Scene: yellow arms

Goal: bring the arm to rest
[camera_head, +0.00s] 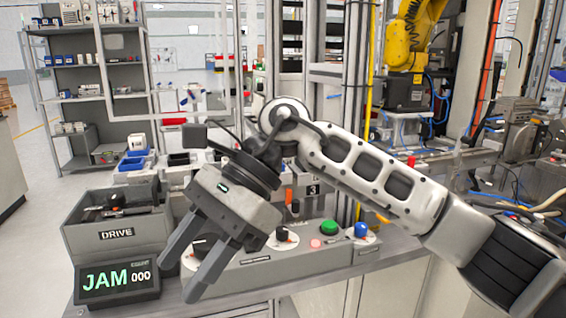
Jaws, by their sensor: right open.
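My right arm (385,180) comes in from the right and reaches across the middle of the view. My right gripper (182,278) points down and to the left, with its two dark fingers apart and nothing between them. It hangs in front of the control panel (340,255), hiding part of it. I cannot tell whether the fingers touch anything. My left gripper does not show.
A grey bin marked DRIVE (117,233) and a display reading JAM 000 (117,281) stand left of the gripper. The panel carries a green button (329,227), a blue knob (361,230) and other controls. Shelves (85,90) and a yellow robot (405,42) stand behind.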

